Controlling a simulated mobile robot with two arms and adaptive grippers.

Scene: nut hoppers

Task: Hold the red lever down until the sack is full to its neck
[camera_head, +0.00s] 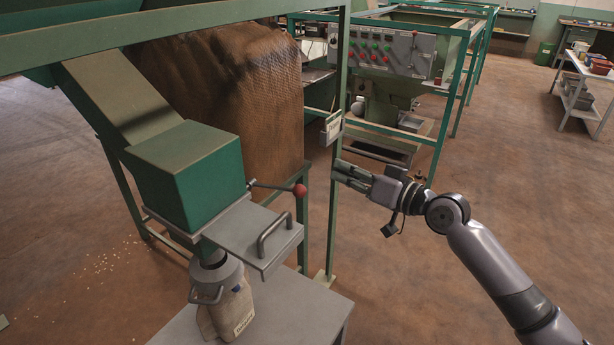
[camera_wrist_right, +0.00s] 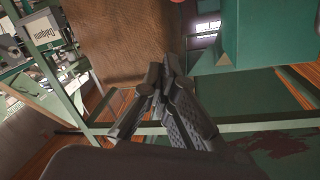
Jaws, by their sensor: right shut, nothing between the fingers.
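The red lever (camera_head: 299,190) is a dark rod with a red ball at its end, sticking out to the right beside the green hopper spout (camera_head: 190,175). A red spot at the top edge of the right wrist view may be its ball. The sack (camera_head: 229,312) is tan with a label and hangs upright under the grey spout collar at the small table. Its fill level is hidden. My right gripper (camera_head: 341,172) is shut and empty, to the right of the red ball and apart from it. Its closed fingers (camera_wrist_right: 155,80) also show in the right wrist view. My left gripper is not in view.
A green frame post (camera_head: 335,200) with a small sign stands between my right gripper and the lever. A grey plate with a handle (camera_head: 275,236) sits below the lever. A control panel (camera_head: 380,48) stands behind. Floor at right is clear; small bits lie on the floor at left.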

